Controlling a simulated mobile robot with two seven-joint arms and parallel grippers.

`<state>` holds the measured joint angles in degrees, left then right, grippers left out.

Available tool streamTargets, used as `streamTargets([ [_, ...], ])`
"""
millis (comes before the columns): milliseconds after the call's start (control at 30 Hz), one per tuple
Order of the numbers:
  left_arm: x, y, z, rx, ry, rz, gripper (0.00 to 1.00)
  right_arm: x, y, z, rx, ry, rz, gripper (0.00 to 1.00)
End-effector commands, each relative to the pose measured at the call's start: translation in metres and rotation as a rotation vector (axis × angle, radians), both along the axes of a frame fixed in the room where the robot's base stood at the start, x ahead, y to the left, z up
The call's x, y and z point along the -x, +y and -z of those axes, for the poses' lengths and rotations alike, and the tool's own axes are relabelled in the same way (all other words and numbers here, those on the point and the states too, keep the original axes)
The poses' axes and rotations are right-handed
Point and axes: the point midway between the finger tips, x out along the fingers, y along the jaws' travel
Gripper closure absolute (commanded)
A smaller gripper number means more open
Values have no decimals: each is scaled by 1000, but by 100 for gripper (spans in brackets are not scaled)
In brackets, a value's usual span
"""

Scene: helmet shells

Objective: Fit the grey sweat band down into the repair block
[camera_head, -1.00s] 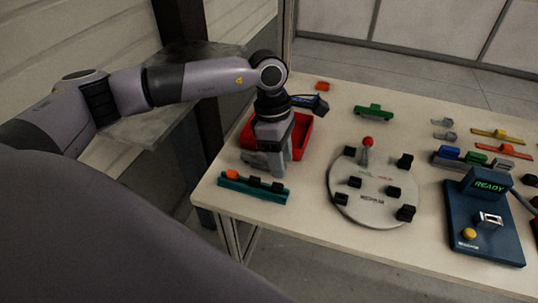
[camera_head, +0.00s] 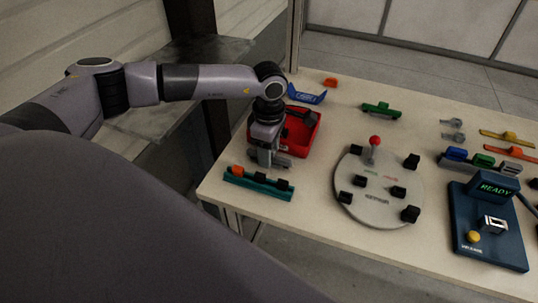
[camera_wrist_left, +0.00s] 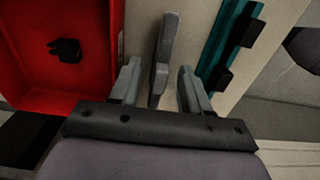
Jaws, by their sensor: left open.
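A grey bar-like piece, which looks like the sweat band (camera_head: 284,163), lies on the table between the red bin and the teal rail. In the left wrist view the grey piece (camera_wrist_left: 165,48) reaches between my fingertips, with gaps on both sides. My left gripper (camera_head: 265,160) is open above it; it also shows in the left wrist view (camera_wrist_left: 160,78). The gripper partly hides the piece in the head view. I cannot tell surely which fixture is the repair block; the teal rail (camera_head: 250,183) with orange and black blocks stands close by. My right gripper is out of view.
The red bin (camera_head: 316,140) stands right behind the gripper, holding a dark piece (camera_wrist_left: 66,49). A round grey board (camera_head: 375,208) with black blocks and a red-knobbed post (camera_head: 375,142) is to the right. A blue READY station (camera_head: 490,250) is farther right. A blue curved piece (camera_head: 307,96) lies behind the bin.

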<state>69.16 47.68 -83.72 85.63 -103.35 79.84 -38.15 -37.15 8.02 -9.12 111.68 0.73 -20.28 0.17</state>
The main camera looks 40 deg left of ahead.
Motion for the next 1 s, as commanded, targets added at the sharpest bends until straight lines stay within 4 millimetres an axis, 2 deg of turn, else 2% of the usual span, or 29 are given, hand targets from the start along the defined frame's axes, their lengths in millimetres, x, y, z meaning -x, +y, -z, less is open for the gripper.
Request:
streamTargets([
  [67,0,0,0,0,0,0,56,0,0,0,0,0,0,57],
  [100,0,0,0,0,0,0,69,0,0,0,0,0,0,57],
  [200,0,0,0,1,0,0,100,0,0,0,0,1,0,57],
  [667,-1,0,-7,1,-2,-1,100,0,0,1,0,1,0,57],
  [867,-1,0,-34,1,-4,-1,100,0,0,3,0,1,0,57],
  [1000,-2,0,-70,3,-8,-1,100,1,0,6,0,1,0,57],
])
